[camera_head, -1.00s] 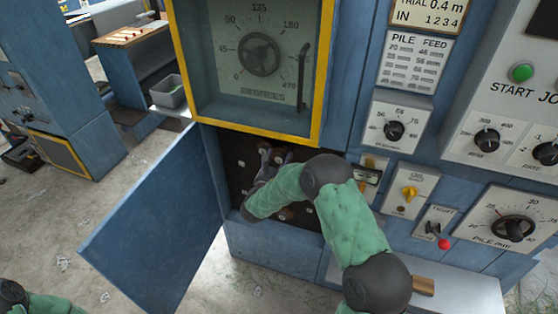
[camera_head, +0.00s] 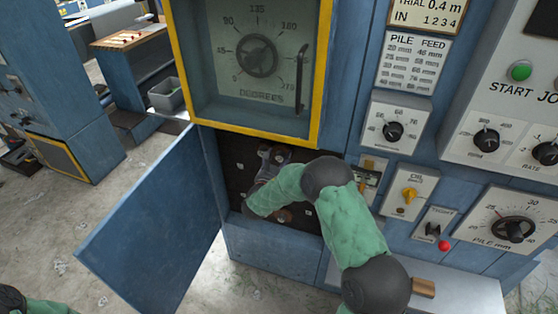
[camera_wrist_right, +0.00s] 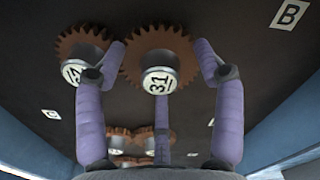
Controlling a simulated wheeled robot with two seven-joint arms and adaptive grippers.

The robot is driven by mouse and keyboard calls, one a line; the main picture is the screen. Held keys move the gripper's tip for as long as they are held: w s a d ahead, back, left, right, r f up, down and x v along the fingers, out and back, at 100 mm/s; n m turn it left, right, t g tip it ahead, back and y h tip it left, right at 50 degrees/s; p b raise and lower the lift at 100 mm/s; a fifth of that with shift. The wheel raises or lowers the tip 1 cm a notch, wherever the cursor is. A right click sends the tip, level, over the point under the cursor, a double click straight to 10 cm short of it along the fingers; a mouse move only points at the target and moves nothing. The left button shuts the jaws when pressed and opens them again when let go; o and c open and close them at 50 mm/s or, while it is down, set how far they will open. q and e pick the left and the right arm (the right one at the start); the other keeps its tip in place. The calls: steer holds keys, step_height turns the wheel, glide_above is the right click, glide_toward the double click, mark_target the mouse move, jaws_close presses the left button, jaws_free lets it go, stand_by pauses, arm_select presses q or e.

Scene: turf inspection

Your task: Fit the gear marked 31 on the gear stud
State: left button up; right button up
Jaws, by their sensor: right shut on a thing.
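The gear marked 31 (camera_wrist_right: 160,48) is a brown toothed gear with a white hub bearing its number. My right gripper (camera_wrist_right: 160,60) is shut around it, fingers on both sides, facing the dark back panel. In the head view my right gripper (camera_head: 268,165) is inside the open cabinet, partly hidden by its own arm. A second brown gear (camera_wrist_right: 80,48) sits just left of gear 31; a finger partly covers its number. The gear stud cannot be made out, and whether gear 31 is on it cannot be told. My left gripper is out of view.
Several more brown gears (camera_wrist_right: 125,140) show lower on the dark panel (camera_wrist_right: 235,85), with a label B (camera_wrist_right: 290,14) at upper right. The blue cabinet door (camera_head: 155,225) stands open at left. A yellow-framed dial window (camera_head: 255,65) is just above the opening.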

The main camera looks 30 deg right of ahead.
steer(key=shift+w+d, duration=0.1)
steer(key=shift+d, duration=0.05)
steer(key=o, duration=1.3)
steer(key=shift+o, duration=0.2)
steer(key=shift+s+a, duration=0.2)
steer(key=shift+a, duration=0.15)
steer(key=v, duration=1.1)
steer(key=shift+s, duration=0.15)
